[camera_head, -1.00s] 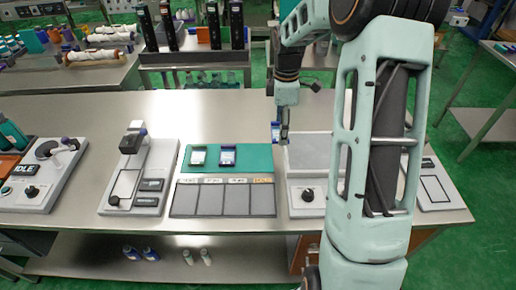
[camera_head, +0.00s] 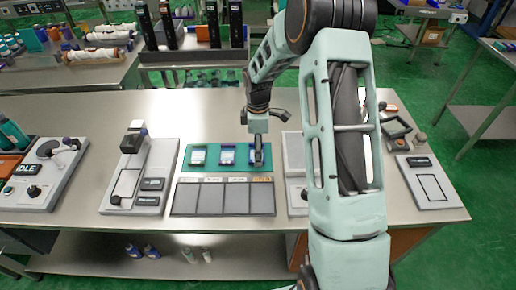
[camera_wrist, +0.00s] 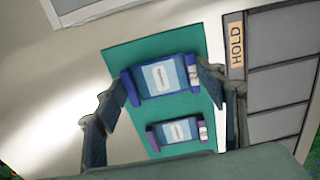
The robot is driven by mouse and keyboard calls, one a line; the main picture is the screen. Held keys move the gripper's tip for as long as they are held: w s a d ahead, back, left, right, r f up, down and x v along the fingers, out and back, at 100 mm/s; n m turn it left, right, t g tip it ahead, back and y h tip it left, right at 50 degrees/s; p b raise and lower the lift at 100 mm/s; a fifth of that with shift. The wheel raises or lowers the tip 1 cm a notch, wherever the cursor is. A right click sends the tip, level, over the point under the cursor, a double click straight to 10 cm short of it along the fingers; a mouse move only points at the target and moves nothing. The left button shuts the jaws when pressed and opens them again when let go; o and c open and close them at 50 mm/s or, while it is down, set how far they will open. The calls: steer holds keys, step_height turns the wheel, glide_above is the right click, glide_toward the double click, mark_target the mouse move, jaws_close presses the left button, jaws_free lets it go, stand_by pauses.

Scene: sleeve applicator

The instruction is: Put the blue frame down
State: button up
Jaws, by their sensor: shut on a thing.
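My gripper (camera_head: 258,160) is shut on the blue frame (camera_wrist: 165,78), which has a pale label panel and dark blue ends. In the wrist view my gripper's fingers (camera_wrist: 168,95) press on its two ends. The frame is over the right end of the teal mat (camera_wrist: 125,58); whether it touches the mat I cannot tell. In the head view the finger hides much of the frame (camera_head: 251,153). Two other frames lie on the mat (camera_head: 213,167): a pale one (camera_head: 198,155) at left and a blue-purple one (camera_head: 228,155) in the middle, also in the wrist view (camera_wrist: 178,131).
A grey tray (camera_head: 222,198) with several slots and a HOLD label (camera_wrist: 236,44) lies along the mat's near side. A grey station (camera_head: 294,150) stands just right of the mat. A scale-like device (camera_head: 140,180) stands to its left. The table behind the mat is clear.

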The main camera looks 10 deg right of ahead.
steer(key=shift+f, duration=0.2)
steer(key=o, duration=1.1)
steer(key=shift+r, duration=0.15)
step_height(320, 180, up, 12)
steer(key=shift+b, duration=0.4)
steer(key=shift+r, duration=0.1)
